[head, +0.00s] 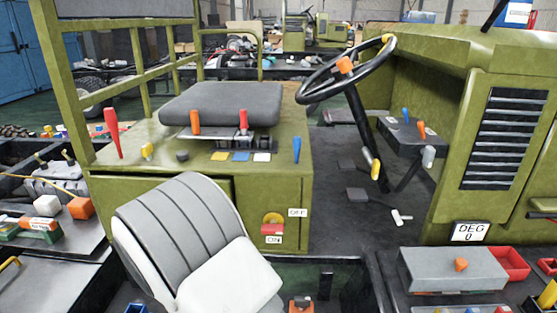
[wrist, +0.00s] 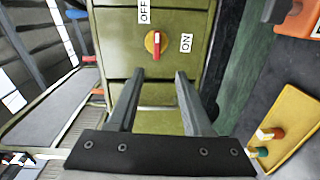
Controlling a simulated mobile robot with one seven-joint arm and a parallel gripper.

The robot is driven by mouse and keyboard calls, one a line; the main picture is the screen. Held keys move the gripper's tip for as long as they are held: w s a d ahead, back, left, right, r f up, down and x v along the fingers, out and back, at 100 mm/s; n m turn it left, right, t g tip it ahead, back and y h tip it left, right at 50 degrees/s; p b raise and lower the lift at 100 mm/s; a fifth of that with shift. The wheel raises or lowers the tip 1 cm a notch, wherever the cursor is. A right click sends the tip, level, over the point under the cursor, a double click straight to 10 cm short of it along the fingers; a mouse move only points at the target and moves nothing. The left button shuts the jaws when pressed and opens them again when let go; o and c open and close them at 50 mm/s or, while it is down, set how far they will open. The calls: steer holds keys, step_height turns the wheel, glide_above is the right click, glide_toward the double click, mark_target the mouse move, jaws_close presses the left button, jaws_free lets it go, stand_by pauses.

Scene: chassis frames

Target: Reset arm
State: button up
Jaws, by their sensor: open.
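My gripper (wrist: 158,74) is open in the wrist view, with nothing between its two grey fingers. The fingers point at a green panel with a yellow knob (wrist: 155,43) that has a red bar handle. The knob lies just beyond the fingertips in that picture, and I see no contact. An OFF label (wrist: 144,10) and an ON label (wrist: 186,42) sit beside it. In the head view the knob (head: 272,219) is on the front of the green seat box (head: 240,195). I cannot make out my gripper in the head view.
A black steering wheel (head: 347,68) stands right of the seat cushion (head: 222,103). Red levers (head: 111,132) and other coloured levers rise from the box top. A grey case (head: 452,268) and a red bin (head: 509,263) are at lower right. A yellow tray (wrist: 290,125) holds small pegs.

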steer(key=w+d+r+m+g+y+p, duration=0.1)
steer(key=d+r+m+g+y+p, duration=0.1)
steer(key=r+m+g, duration=0.4)
steer(key=w+d+r+m+g+y+p, duration=0.1)
steer(key=d+r+m+y+p, duration=0.2)
steer(key=r, duration=0.5)
steer(key=s+d+r+m+g+h+p, duration=0.1)
steer(key=s+d+r+m, duration=0.3)
steer(key=s, duration=0.5)
steer(key=s+d+r+m+g+h+p, duration=0.2)
steer(key=s+d+r+m+g+h, duration=0.1)
steer(key=s+d+r, duration=0.5)
steer(key=shift+s+d+r+m+g, duration=0.3)
steer(key=shift+s+d+m+g, duration=0.1)
steer(key=shift+s, duration=0.45)
